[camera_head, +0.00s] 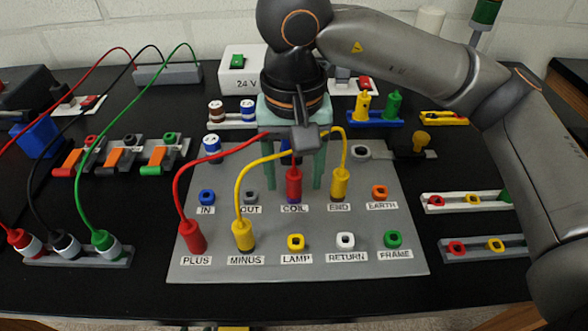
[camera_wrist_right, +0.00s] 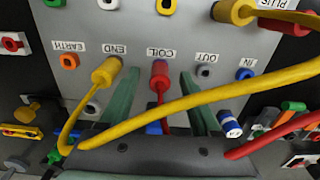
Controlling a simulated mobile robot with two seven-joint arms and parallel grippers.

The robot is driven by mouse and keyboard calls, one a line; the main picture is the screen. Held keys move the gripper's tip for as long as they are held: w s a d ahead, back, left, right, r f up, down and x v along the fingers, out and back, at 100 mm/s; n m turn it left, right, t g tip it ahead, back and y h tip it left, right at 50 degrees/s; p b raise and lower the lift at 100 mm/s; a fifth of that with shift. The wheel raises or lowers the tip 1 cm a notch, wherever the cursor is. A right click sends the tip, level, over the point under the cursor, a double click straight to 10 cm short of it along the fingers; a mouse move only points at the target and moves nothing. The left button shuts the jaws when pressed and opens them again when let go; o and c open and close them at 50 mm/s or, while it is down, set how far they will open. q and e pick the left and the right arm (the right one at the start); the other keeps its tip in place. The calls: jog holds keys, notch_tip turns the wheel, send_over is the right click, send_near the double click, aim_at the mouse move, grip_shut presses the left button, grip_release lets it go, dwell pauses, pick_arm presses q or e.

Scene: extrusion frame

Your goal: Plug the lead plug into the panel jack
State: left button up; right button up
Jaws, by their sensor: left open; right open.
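The grey panel (camera_head: 345,262) lies on the black bench with labelled jacks. A red lead (camera_head: 212,157) runs from a red plug (camera_head: 193,238) standing at PLUS to another red plug (camera_head: 294,185) standing upright at COIL. The COIL plug also shows in the right wrist view (camera_wrist_right: 160,75). Whether it is fully seated I cannot tell. My right gripper (camera_head: 295,180) reaches down over the panel, open. Its two green fingers stand apart on either side of the COIL plug, also in the right wrist view (camera_wrist_right: 159,77). My left gripper is not in view.
A yellow lead (camera_head: 265,153) arches from MINUS (camera_head: 243,235) to END (camera_head: 339,184), close beside my right gripper. IN, OUT, EARTH, LAMP, RETURN and FRAME jacks look empty. A 24 V box (camera_head: 243,78) stands behind. Plug racks (camera_head: 95,257) flank the panel.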

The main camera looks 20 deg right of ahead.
jog(key=shift+r, duration=0.2)
notch_tip(320, 180, up, 12)
jog(key=p, duration=0.2)
jog(key=shift+p, duration=0.35)
